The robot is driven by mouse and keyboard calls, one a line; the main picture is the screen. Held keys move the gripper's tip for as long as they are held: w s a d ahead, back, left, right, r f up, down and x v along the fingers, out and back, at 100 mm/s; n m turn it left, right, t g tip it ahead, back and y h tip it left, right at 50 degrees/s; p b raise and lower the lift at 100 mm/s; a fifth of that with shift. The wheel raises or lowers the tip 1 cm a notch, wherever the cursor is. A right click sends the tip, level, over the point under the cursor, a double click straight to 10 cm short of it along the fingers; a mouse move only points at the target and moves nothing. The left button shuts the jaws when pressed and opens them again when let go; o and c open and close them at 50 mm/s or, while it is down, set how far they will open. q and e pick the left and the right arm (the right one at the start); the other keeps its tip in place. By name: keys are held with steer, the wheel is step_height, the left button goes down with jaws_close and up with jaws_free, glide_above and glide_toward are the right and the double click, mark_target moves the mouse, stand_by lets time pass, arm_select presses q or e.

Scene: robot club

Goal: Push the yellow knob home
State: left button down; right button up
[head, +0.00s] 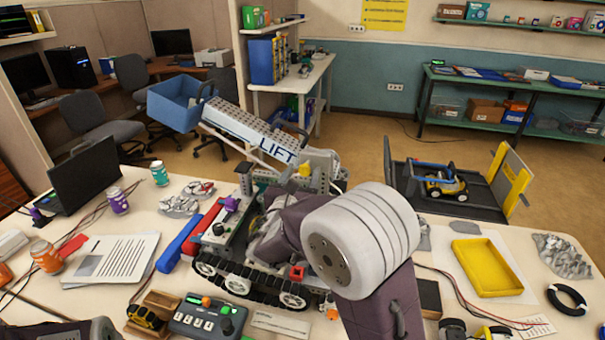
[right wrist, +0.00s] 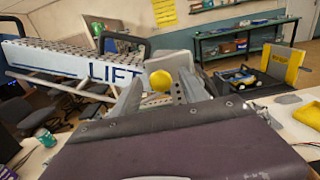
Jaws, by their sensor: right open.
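The yellow knob (head: 305,169) sits on the grey mechanism of the tracked robot, at the right end of the white arm marked LIFT (head: 250,132). In the right wrist view the yellow knob (right wrist: 160,81) shows just beyond and between the fingers of my right gripper (right wrist: 158,96). That gripper is open and holds nothing. In the head view my right wrist and hand cover the middle of the tracked robot and hide most of the fingers. I cannot tell whether a finger touches the knob.
The tracked robot (head: 250,283) stands on the white table. A control box (head: 207,318) lies in front of it. A yellow tray (head: 486,267) and a black ring (head: 567,298) lie to the right. A laptop (head: 84,180) and cans stand to the left.

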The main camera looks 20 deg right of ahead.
jaws_close()
stand_by(1.3)
